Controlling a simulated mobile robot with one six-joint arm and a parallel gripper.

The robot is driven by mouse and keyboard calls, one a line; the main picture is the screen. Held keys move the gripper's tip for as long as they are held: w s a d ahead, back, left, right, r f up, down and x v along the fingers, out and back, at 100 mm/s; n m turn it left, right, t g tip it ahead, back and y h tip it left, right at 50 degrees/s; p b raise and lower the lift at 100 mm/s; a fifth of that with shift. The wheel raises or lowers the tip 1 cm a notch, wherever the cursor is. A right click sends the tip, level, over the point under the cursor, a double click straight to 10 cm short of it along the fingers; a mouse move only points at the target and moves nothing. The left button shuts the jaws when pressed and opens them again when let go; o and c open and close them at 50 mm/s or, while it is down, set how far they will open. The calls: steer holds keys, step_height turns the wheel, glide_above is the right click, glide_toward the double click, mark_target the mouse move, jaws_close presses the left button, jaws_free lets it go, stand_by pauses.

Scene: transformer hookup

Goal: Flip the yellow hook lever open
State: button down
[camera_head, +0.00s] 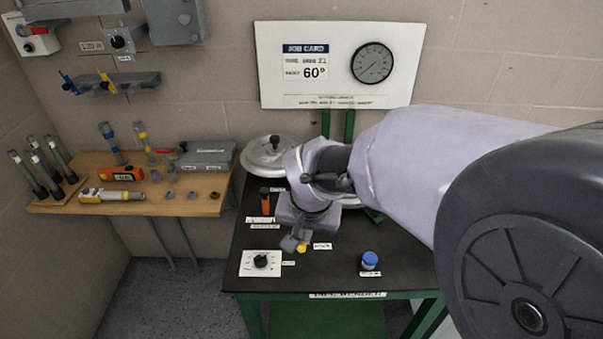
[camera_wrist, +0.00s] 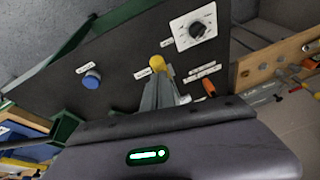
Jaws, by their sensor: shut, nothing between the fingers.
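A small yellow piece (camera_head: 302,247) shows on the black bench top, beside a white label. In the wrist view, a rounded yellow piece (camera_wrist: 157,63) shows just beyond my fingertips. My gripper (camera_head: 291,243) points down at the bench with its fingers together and nothing held. In the wrist view, the grey fingers (camera_wrist: 159,84) overlap the lower part of the yellow piece, so I cannot tell whether they touch it. Another yellow lever-like piece (camera_head: 107,82) stands on a grey wall rack, next to a blue one (camera_head: 69,83), far from my gripper.
A dial plate (camera_head: 260,263), a blue knob (camera_head: 370,259) and an orange-handled piece (camera_head: 265,203) surround my gripper on the bench. A round metal lid (camera_head: 268,155) lies behind. A wooden shelf (camera_head: 205,205) with tools is at left. The bench front is mostly clear.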

steer(key=shift+s+d+f, duration=0.1)
steer(key=shift+s+f, duration=0.5)
steer(key=shift+f, duration=0.15)
steer(key=r+p, duration=0.1)
steer(key=w+r+p, duration=0.1)
steer(key=r, duration=0.1)
steer(key=r+p, duration=0.1)
steer(key=shift+w+d+r+p, duration=0.1)
steer(key=shift+w+r+p, duration=0.25)
steer(key=shift+r, duration=0.05)
steer(key=s+r+p, duration=0.2)
steer(key=s+r, duration=0.3)
steer(key=s, duration=0.3)
steer(key=shift+s+d, duration=0.25)
steer(key=shift+d, duration=0.05)
steer(key=s+d+r+m+t, duration=0.1)
steer(key=s+d+r, duration=0.2)
steer(key=s, duration=0.2)
steer(key=s+d+r+m+t+y, duration=0.1)
steer(key=s+d+r, duration=0.2)
steer(key=s, duration=0.3)
steer(key=shift+d+r, duration=0.2)
steer(key=shift+d, duration=0.5)
steer(key=shift+s, duration=0.1)
